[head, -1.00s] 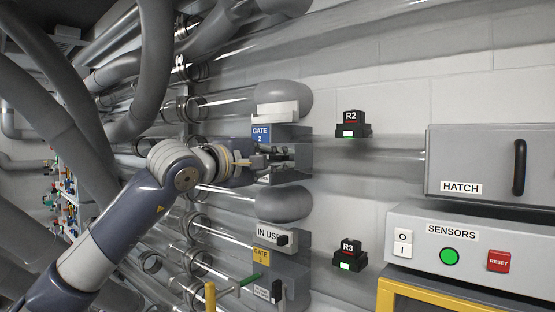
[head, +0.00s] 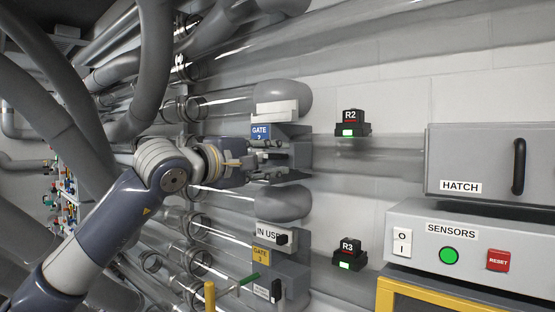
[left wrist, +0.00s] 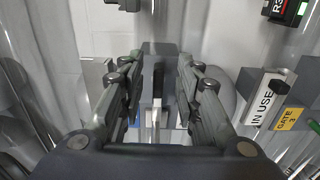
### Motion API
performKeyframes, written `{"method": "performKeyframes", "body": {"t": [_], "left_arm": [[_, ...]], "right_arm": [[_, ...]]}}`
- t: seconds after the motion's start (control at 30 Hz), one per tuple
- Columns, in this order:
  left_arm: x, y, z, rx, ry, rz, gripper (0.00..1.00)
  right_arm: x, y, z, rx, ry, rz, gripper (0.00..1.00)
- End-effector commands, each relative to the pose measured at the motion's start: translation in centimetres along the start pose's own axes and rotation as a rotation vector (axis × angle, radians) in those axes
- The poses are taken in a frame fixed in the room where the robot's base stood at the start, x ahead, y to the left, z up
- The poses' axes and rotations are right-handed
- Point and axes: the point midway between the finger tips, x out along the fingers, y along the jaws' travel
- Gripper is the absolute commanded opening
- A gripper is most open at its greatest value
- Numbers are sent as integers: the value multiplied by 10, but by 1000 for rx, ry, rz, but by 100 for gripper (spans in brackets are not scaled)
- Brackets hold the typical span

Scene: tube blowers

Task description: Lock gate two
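Gate two's grey housing (head: 299,146) carries a blue GATE 2 label (head: 260,132) in the head view, whose lower part is covered by my gripper. My left gripper (head: 287,161) is at the front of this housing. In the left wrist view its two fingers (left wrist: 154,100) are spread apart, one on each side of a narrow upright lever-like piece (left wrist: 155,92) with a pale lower end. I see gaps between that piece and the fingers; contact at the tips cannot be told. My right gripper is not in view.
Gate three's housing (head: 291,276), with an IN USE sign (head: 269,235), sits just below. R2 (head: 352,123) and R3 (head: 348,254) sensors show green lights. The hatch box (head: 478,150) and sensors panel (head: 433,255) stand at right. Clear tubes run behind my arm.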

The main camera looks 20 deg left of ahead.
Motion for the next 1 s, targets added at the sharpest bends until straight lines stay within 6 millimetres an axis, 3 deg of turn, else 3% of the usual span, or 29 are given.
{"method": "performKeyframes", "body": {"t": [0.2,0.43,0.6,1.0], "left_arm": [[-49,-1,-1,3,4,0,31],[-87,-1,-1,1,2,-2,31],[-98,-1,0,0,0,-3,31],[-99,-1,0,0,-1,-2,31]], "right_arm": [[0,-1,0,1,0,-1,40],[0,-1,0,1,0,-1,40],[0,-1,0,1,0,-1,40],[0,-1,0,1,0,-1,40]]}}
